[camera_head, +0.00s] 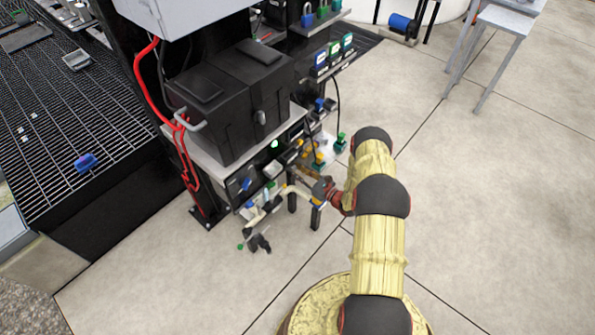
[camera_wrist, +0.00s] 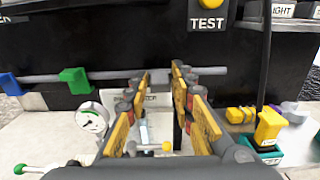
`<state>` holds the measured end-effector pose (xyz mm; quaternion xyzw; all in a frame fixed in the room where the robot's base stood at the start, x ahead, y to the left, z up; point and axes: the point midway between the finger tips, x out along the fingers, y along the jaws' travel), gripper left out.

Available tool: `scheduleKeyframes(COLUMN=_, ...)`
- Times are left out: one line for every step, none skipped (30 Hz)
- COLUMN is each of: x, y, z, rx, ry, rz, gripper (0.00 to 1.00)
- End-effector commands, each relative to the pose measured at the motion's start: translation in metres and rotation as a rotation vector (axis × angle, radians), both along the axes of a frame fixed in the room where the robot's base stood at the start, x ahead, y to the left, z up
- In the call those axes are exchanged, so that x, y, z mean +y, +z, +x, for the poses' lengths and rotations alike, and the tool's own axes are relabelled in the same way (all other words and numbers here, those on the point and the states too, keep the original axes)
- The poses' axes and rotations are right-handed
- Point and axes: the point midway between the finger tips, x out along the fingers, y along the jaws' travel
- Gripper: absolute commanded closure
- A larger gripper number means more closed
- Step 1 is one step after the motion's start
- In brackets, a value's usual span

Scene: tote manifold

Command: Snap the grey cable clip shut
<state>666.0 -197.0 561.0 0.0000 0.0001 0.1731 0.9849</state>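My gripper (camera_wrist: 161,80) is in the wrist view with its two yellow-padded fingers apart and nothing visibly held between them. The fingertips reach toward a grey horizontal bar (camera_wrist: 112,76) in front of a black panel. In the head view my gripper (camera_head: 322,188) is low at the right side of the bench, among small parts. I cannot pick out the grey cable clip for certain in either view; it may be too small or hidden by the fingers. A small silver part with a yellow ball (camera_wrist: 166,146) shows between the fingers.
A green block (camera_wrist: 75,80) and a blue block (camera_wrist: 10,84) sit on the bar. A white gauge (camera_wrist: 92,119) stands at left. A yellow block (camera_wrist: 269,126) is in a green holder at right. A black case (camera_head: 228,105) stands above.

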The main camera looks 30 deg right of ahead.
Motion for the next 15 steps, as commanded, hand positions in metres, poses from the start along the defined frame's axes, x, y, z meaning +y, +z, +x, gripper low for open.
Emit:
scheduleKeyframes(x=0.0002, y=-0.0001, z=-0.0002, rx=0.0, ry=0.0, rz=0.0, gripper=0.82)
scheduleKeyframes(x=0.0002, y=-0.0001, z=-0.0002, rx=0.0, ry=0.0, rz=0.0, gripper=0.83)
scheduleKeyframes(x=0.0002, y=-0.0001, z=-0.0002, rx=0.0, ry=0.0, rz=0.0, gripper=0.86)
scheduleKeyframes(x=0.0002, y=-0.0001, z=-0.0002, rx=0.0, ry=0.0, rz=0.0, gripper=0.88)
scheduleKeyframes(x=0.0002, y=-0.0001, z=-0.0002, rx=0.0, ry=0.0, rz=0.0, gripper=0.89)
scheduleKeyframes(x=0.0002, y=-0.0002, z=-0.0002, rx=0.0, ry=0.0, rz=0.0, gripper=0.92)
scheduleKeyframes(x=0.0002, y=-0.0002, z=-0.0003, rx=0.0, ry=0.0, rz=0.0, gripper=0.93)
scheduleKeyframes(x=0.0002, y=-0.0002, z=-0.0003, rx=0.0, ry=0.0, rz=0.0, gripper=0.95)
scheduleKeyframes(x=0.0002, y=-0.0002, z=-0.0003, rx=0.0, ry=0.0, rz=0.0, gripper=0.97)
scheduleKeyframes(x=0.0002, y=-0.0002, z=-0.0003, rx=0.0, ry=0.0, rz=0.0, gripper=0.99)
scheduleKeyframes(x=0.0003, y=-0.0002, z=-0.0003, rx=0.0, ry=0.0, rz=0.001, gripper=1.0)
scheduleKeyframes(x=0.0003, y=-0.0002, z=-0.0003, rx=0.0, ry=0.001, rz=0.001, gripper=1.0)
scheduleKeyframes(x=0.0002, y=0.0, z=-0.0002, rx=0.001, ry=0.0, rz=0.0, gripper=1.0)
scheduleKeyframes(x=0.0003, y=0.0006, z=-0.0001, rx=0.004, ry=0.001, rz=-0.001, gripper=1.0)
scheduleKeyframes(x=0.0004, y=0.0021, z=0.0004, rx=0.01, ry=0.001, rz=-0.004, gripper=1.0)
